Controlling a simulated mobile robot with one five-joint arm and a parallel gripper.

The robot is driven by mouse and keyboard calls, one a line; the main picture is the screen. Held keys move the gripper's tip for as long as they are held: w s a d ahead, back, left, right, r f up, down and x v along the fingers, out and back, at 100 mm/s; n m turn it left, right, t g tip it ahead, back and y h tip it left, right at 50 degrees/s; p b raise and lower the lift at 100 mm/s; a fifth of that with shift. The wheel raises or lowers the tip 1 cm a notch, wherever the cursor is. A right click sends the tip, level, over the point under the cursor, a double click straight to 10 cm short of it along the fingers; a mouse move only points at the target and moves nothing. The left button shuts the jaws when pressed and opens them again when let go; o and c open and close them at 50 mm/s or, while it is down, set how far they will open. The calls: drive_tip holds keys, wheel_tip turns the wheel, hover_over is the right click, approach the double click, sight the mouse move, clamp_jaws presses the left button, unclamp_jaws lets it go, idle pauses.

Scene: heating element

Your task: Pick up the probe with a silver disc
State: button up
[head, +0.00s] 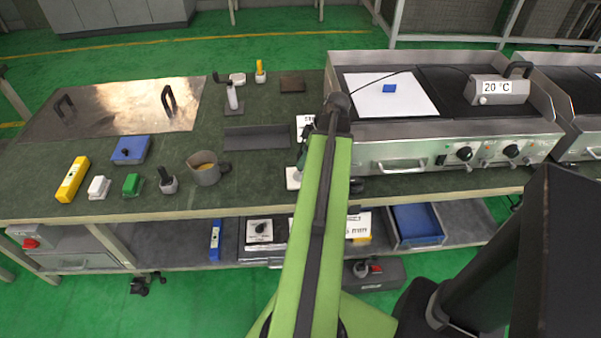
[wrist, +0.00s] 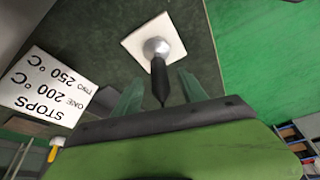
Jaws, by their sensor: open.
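The probe with a silver disc (wrist: 157,47) stands on a white square pad (wrist: 140,38) in the wrist view. Its dark handle points towards my gripper. My gripper (wrist: 160,88) is open, with one greenish finger on each side of the handle. I cannot tell whether either finger touches it. In the head view my green arm hides most of this spot; only part of the white pad (head: 293,178) shows at the arm's left edge, near the bench front.
A white sign (wrist: 48,88) with temperature stops stands left of the probe. A grey mug (head: 206,170) and several small tools stand on the bench to the left. The griddle (head: 400,131) with a 20 °C display (head: 497,88) is to the right.

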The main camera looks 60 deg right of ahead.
sight(297, 174)
drive_tip(key=b+x, duration=0.3)
drive_tip(key=x, duration=0.2)
drive_tip(key=shift+w+b, duration=0.2)
drive_tip(key=shift+b, duration=0.2)
drive_tip(key=shift+r, duration=0.2)
clamp_jaws()
